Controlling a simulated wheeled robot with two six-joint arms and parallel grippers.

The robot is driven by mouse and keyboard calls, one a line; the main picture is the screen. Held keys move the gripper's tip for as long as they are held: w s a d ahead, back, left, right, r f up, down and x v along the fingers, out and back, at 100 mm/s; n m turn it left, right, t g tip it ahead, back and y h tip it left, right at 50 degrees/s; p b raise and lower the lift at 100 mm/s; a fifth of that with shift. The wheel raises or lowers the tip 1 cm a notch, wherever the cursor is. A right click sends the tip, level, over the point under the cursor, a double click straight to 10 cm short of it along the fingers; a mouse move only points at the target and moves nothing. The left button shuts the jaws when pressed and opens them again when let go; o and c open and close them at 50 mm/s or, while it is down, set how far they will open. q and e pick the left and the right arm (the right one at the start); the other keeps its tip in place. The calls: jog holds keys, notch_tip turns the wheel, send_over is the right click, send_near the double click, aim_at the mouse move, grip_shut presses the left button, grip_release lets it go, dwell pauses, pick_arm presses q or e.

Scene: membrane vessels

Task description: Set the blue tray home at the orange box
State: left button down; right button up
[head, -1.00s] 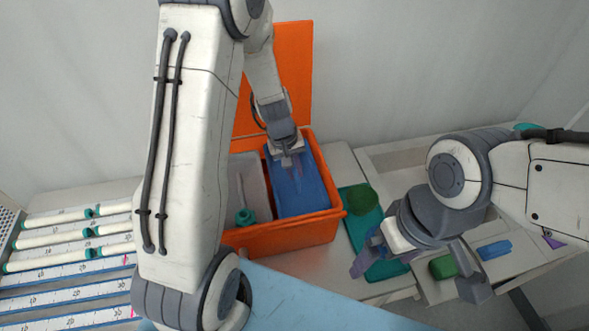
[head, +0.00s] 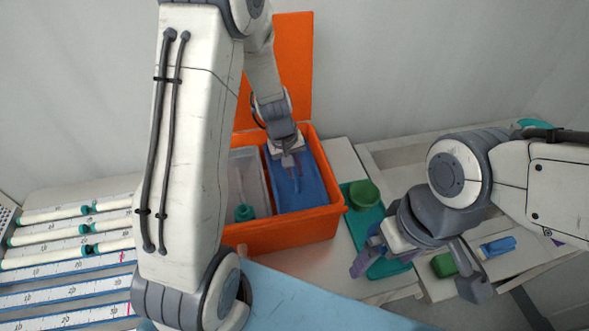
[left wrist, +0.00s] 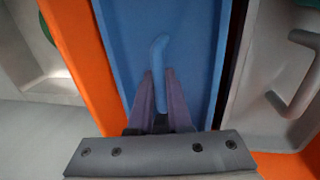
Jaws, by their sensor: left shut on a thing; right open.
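The blue tray (head: 308,192) is at the right side inside the open orange box (head: 280,238). It looks level, with its edges near the box rim; I cannot tell whether it rests on anything below. My left gripper (head: 289,165) reaches down over the tray's far part. In the left wrist view, the gripper (left wrist: 160,73) is shut on the upright blue grip (left wrist: 159,47) of the tray (left wrist: 201,45). The orange box wall (left wrist: 78,60) runs close along the tray's left edge there. My right gripper (head: 415,270) is open and empty, right of the box.
A grey bin (head: 240,165) with a green-capped item (head: 243,212) fills the box's left side. The orange lid (head: 293,60) stands open behind. A teal tray (head: 360,218) with a green cup (head: 364,193) lies right of the box. White tubes (head: 62,232) lie in a rack at far left.

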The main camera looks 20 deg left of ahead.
aim_at(287, 182)
pick_arm(q)
jog(key=c, duration=0.8)
grip_release()
jog(key=shift+f, duration=0.1)
jog(key=r, duration=0.3)
jog(key=a+r, duration=0.1)
jog(key=r, duration=0.3)
jog(key=s+r, duration=0.1)
jog(key=r, duration=0.2)
jog(key=shift+s+a+r, duration=0.1)
jog(key=shift+a+r, duration=0.1)
jog(key=shift+a, duration=0.15)
